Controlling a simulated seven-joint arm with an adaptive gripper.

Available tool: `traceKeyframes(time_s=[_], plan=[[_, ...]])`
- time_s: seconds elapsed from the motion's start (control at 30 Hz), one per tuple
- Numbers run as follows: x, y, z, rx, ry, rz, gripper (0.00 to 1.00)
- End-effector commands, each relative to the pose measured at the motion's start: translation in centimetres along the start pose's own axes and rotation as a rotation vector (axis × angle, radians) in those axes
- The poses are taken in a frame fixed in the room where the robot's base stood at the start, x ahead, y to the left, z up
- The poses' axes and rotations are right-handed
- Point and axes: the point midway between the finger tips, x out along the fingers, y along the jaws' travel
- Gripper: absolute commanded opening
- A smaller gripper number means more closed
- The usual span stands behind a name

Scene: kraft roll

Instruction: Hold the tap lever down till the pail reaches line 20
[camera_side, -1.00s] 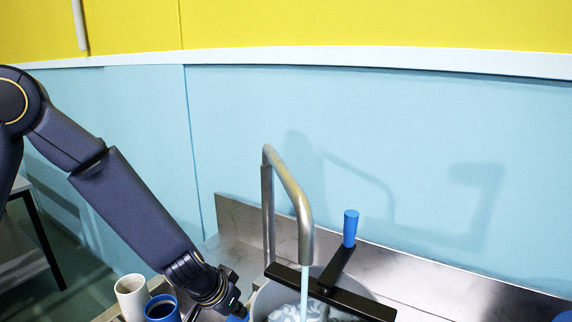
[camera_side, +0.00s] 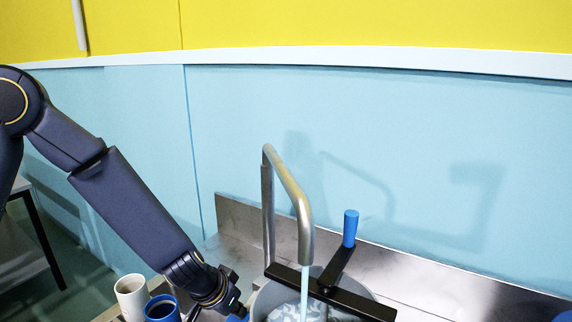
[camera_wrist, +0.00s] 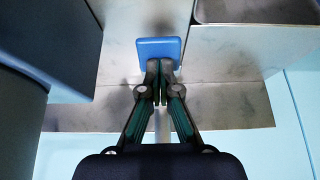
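The curved metal tap (camera_side: 298,205) stands at the back of the steel counter, and a stream of water (camera_side: 304,288) runs from its spout. The stream falls into the grey pail (camera_side: 262,300), where rippled water shows; the pail's lower part is cut off and no level lines can be read. My gripper (camera_side: 238,312) is low beside the pail's left side. In the wrist view my gripper (camera_wrist: 159,76) has its fingers together, with the tips at the near edge of a blue pad (camera_wrist: 157,47), seemingly the tap lever's end. Firm contact cannot be told.
A black crossed bar (camera_side: 345,300) with an upright blue handle (camera_side: 350,228) lies over the pail. A white cup (camera_side: 131,295) and a blue cup (camera_side: 161,308) stand left of my gripper. The steel backsplash (camera_side: 420,275) runs along the wall.

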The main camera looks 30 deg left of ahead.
Motion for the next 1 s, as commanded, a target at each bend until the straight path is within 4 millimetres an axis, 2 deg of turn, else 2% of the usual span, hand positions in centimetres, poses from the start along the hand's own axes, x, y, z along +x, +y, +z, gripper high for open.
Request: traceKeyframes(time_s=[0.37, 0.8, 1.0], plan=[[-0.4, 0.0, -0.2, -0.001, 0.001, -0.002, 0.00], [-5.7, -0.1, -3.2, -0.007, 0.007, -0.002, 0.00], [-6.7, 0.0, -3.6, 0.000, 0.000, 0.000, 0.00]])
